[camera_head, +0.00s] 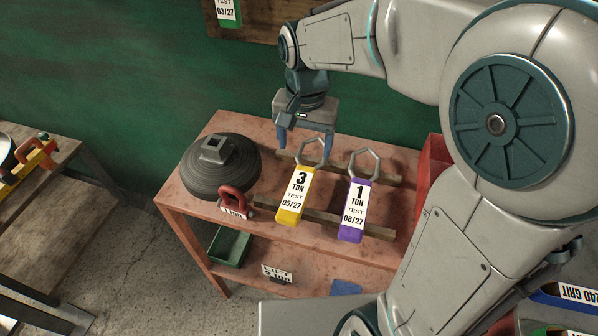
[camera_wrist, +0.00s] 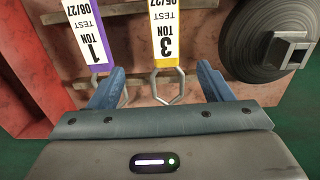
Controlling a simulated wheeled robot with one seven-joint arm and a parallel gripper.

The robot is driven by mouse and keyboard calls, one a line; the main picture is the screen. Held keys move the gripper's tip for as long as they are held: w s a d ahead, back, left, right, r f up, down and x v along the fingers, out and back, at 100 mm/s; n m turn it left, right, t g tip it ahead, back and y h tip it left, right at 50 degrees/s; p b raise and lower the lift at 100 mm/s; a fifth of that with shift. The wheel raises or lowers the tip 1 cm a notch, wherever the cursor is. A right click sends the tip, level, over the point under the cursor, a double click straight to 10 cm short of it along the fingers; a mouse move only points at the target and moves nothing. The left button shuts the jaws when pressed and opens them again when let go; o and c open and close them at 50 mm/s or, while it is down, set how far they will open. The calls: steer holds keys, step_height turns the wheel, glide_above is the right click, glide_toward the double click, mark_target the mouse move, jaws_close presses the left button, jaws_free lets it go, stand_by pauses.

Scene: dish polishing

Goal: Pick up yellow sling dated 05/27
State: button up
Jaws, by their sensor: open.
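The yellow sling (camera_head: 293,205) carries a label reading "3 TON TEST 05/27" and lies on the red-brown bench, with a metal ring at its far end. It also shows in the wrist view (camera_wrist: 167,60), upside down, with its ring in front of the fingers. A purple sling (camera_head: 354,211), labelled "1 TON TEST 08/27", lies to its right, and it shows on the left in the wrist view (camera_wrist: 95,62). My gripper (camera_head: 305,145) is open and empty above the far end of the yellow sling. In the wrist view its blue fingers (camera_wrist: 160,90) are spread around the ring's sides.
A dark round weight (camera_head: 220,172) with a square top and a red shackle (camera_head: 233,199) stand left of the slings. Wooden strips lie under the slings. A red box (camera_head: 432,165) stands at right. A lower shelf holds a green tray (camera_head: 230,246).

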glide_above(299, 184)
steer(key=f, duration=0.9)
steer(key=shift+s+d, duration=0.15)
steer(key=shift+d, duration=0.1)
steer(key=shift+a+f+p, duration=0.15)
steer(key=shift+f+p, duration=0.45)
steer(key=shift+f, duration=1.95)
steer(key=c, duration=1.4)
steer(key=shift+r, duration=0.1)
